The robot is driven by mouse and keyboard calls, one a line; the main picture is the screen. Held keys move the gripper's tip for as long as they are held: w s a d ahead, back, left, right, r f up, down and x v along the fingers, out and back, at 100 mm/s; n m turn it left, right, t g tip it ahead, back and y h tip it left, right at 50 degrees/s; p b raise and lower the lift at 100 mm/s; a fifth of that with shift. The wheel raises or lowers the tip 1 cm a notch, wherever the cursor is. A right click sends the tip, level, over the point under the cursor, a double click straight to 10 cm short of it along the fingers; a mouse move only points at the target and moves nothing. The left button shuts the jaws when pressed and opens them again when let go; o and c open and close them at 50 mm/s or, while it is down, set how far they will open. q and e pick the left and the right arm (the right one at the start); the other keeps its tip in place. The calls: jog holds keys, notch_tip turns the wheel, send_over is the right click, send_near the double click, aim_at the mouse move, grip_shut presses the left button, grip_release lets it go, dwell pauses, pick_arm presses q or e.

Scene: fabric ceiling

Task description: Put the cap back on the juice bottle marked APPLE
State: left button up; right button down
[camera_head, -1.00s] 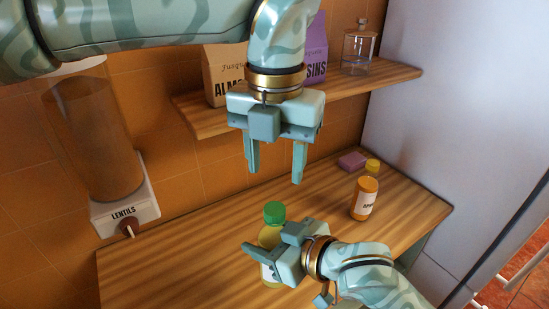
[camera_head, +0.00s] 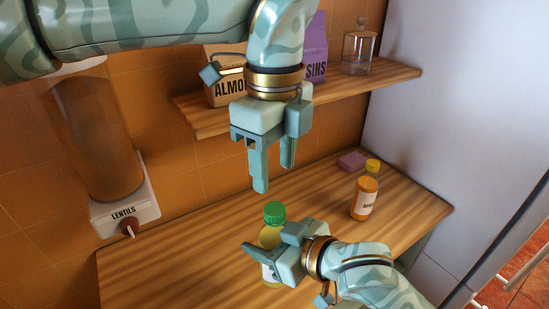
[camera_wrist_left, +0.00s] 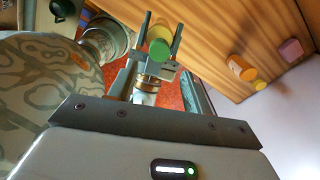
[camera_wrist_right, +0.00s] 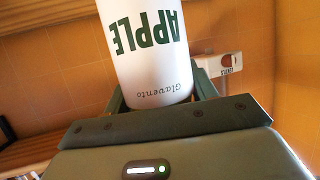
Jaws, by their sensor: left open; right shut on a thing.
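The APPLE bottle (camera_head: 270,272) holds yellow-green juice and stands upright in the head view, at the counter's front middle. My right gripper (camera_head: 271,246) is shut around it; its white APPLE label (camera_wrist_right: 147,50) fills the right wrist view. A green cap (camera_head: 274,211) sits on top of the bottle; I cannot tell how tightly. The cap (camera_wrist_left: 159,50) also shows in the left wrist view, above the bottle's body (camera_wrist_left: 161,31). My left gripper (camera_head: 274,180) is open and empty, pointing down just above the cap, apart from it.
An orange juice bottle (camera_head: 365,197) with a yellow cap and a pink block (camera_head: 352,161) stand at the back right of the counter (camera_head: 190,260). A shelf (camera_head: 195,121) with boxes and a glass jar (camera_head: 358,50) is behind my left arm. A LENTILS dispenser (camera_head: 105,150) hangs at left.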

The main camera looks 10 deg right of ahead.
aim_at(274, 208)
pick_arm(q)
jog(key=shift+f, duration=3.9)
